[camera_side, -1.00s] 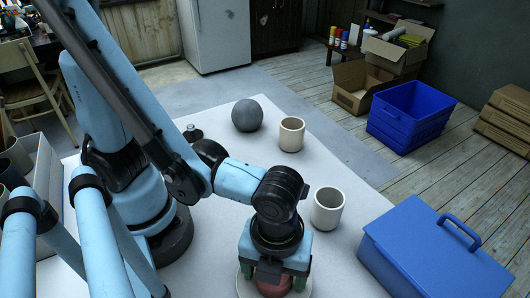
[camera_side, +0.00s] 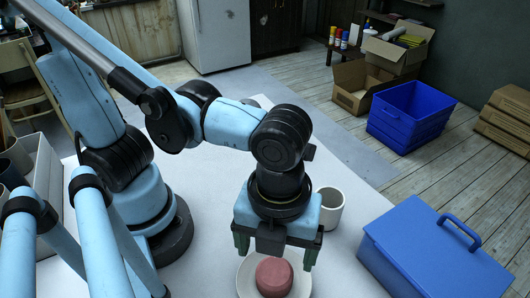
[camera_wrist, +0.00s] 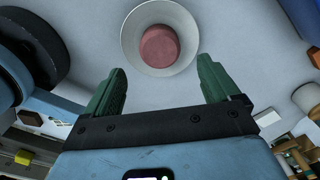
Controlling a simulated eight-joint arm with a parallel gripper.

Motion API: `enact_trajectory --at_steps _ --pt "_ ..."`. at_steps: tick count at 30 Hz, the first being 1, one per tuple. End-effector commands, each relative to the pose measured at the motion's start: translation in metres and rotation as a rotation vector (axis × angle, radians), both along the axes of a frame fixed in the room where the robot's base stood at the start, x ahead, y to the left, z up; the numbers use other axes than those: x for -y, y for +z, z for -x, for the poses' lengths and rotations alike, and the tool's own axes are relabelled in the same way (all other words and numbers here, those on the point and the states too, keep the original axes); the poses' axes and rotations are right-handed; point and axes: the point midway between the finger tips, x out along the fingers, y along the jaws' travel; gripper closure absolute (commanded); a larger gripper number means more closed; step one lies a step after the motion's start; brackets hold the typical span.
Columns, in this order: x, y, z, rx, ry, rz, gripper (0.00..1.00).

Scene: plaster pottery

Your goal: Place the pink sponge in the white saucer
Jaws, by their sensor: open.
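The pink sponge (camera_side: 274,277) is a short round block lying inside the white saucer (camera_side: 243,281) at the bottom of the side view. In the wrist view the pink sponge (camera_wrist: 160,46) sits within the rim of the white saucer (camera_wrist: 190,22). My gripper (camera_side: 276,250) is above and just behind the saucer, apart from the sponge. Its green fingers are spread wide with nothing between them, and the gripper (camera_wrist: 160,78) is empty in the wrist view too.
A beige cup (camera_side: 330,209) stands right of my gripper, partly hidden by it. A blue toolbox (camera_side: 430,252) with a handle is at the right of the white table (camera_side: 345,262). A blue crate (camera_side: 408,112) and cardboard boxes (camera_side: 362,84) stand on the floor beyond.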

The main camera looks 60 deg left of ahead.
Motion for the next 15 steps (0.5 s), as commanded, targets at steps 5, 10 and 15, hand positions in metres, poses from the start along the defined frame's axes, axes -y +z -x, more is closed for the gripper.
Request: enact_trajectory --at_steps 5,10,15 --pt "-0.001 0.023 0.001 0.000 0.000 0.000 0.11" --pt "0.000 0.040 0.000 0.000 0.000 0.000 0.11" --pt "-0.001 0.049 0.000 0.001 0.006 0.001 0.11"
